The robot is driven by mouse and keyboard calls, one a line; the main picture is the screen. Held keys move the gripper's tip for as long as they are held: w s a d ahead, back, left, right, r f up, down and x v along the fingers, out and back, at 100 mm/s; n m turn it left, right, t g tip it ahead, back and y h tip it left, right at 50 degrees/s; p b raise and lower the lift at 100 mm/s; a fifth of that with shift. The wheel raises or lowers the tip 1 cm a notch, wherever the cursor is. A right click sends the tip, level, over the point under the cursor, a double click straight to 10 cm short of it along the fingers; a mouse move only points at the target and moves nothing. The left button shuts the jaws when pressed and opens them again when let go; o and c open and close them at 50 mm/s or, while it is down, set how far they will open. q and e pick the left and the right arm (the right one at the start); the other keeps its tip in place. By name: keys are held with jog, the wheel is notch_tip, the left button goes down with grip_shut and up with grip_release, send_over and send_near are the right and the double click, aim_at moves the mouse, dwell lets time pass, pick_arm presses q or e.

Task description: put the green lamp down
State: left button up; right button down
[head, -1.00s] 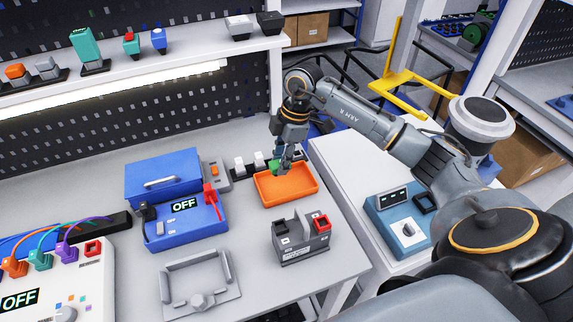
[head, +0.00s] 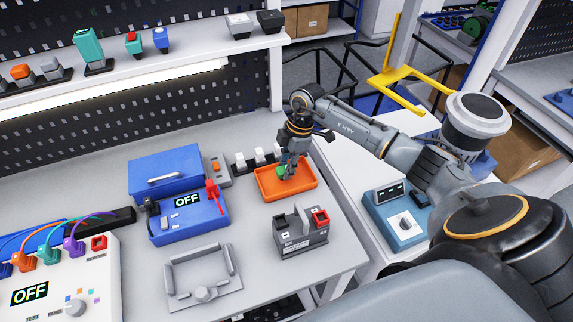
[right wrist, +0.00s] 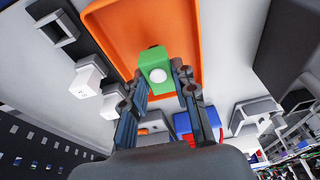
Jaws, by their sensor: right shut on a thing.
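The green lamp (head: 281,172) is a small green block; in the right wrist view it shows a round white spot on its face (right wrist: 153,60). My right gripper (head: 286,171) points down and is shut on the lamp, with a finger on each side of it (right wrist: 160,88). The lamp is over the left part of the orange tray (head: 296,192), low between its walls in the head view. The tray fills the upper middle of the right wrist view (right wrist: 110,32). I cannot tell whether the lamp touches the tray floor. My left gripper is not in view.
White-topped switches (head: 259,155) stand left of the tray. A blue box with an OFF display (head: 195,222) is further left. A grey device with a red socket (head: 301,240) stands in front of the tray. Bare table lies between them.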

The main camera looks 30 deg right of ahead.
jog(key=shift+f, duration=0.4)
jog(key=c, duration=1.1)
grip_release()
jog(key=shift+o, duration=0.2)
jog(key=shift+r, duration=0.3)
jog(key=b+v, duration=0.3)
jog(key=v, duration=0.9)
jog(key=shift+r, duration=0.4)
